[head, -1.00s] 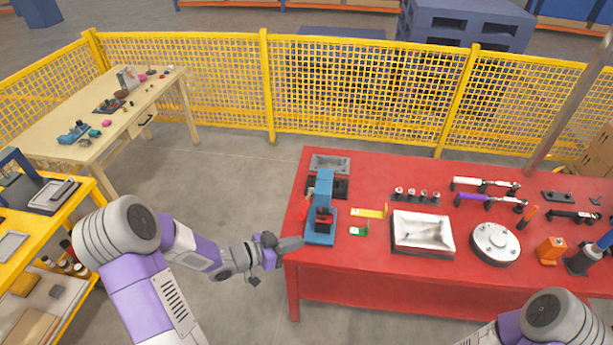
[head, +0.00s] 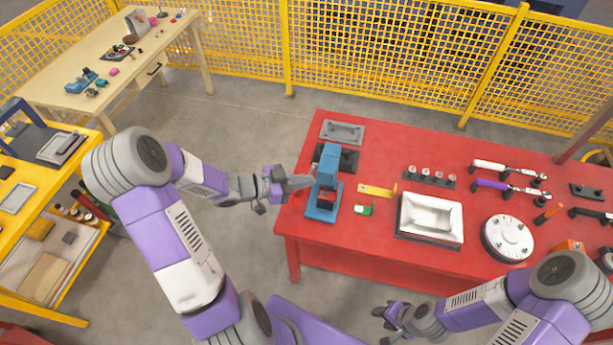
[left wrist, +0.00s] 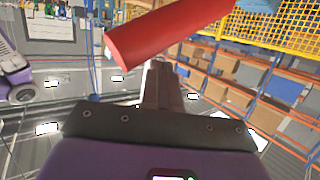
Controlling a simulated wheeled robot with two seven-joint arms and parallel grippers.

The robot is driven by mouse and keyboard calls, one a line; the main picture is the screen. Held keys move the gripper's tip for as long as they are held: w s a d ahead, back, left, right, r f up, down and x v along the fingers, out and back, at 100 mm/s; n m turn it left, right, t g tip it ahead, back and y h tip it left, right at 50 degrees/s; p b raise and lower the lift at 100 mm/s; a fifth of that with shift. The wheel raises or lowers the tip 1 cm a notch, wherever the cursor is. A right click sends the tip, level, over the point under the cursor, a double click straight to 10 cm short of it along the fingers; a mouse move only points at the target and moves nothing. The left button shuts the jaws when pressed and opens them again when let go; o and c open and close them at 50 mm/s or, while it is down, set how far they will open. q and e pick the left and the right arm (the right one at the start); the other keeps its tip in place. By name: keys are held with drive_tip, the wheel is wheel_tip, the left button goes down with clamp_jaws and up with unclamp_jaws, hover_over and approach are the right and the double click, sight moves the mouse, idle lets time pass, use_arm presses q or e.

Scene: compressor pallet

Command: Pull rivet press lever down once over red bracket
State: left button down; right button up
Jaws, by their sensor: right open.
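The blue rivet press (head: 327,172) stands upright on the left end of the red table. A small red part (head: 326,198), probably the red bracket, shows in the press, partly hidden. My left gripper (head: 302,182) is at the press's left side, by its lever. In the left wrist view a red lever handle (left wrist: 170,33) lies slantwise across the tips of my left gripper (left wrist: 160,75). Whether they touch, and whether the fingers are open or shut, I cannot tell. My right gripper (head: 388,318) is open and empty, low in front of the table.
On the red table (head: 340,252), a yellow bracket (head: 376,190) and a green bracket (head: 364,210) lie right of the press. Farther right are a white tray (head: 431,218) and a round flange (head: 508,238). A grey tray (head: 342,131) lies behind the press.

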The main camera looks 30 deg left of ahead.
sight(305, 190)
use_arm(q)
drive_tip(key=shift+f+b, duration=0.35)
drive_tip(key=shift+f, duration=0.45)
drive_tip(key=shift+w, duration=0.15)
drive_tip(key=shift+f+b, duration=1.15)
drive_tip(key=shift+f, duration=0.55)
drive_tip(key=shift+f+b, duration=1.1)
drive_tip(key=shift+f, duration=0.65)
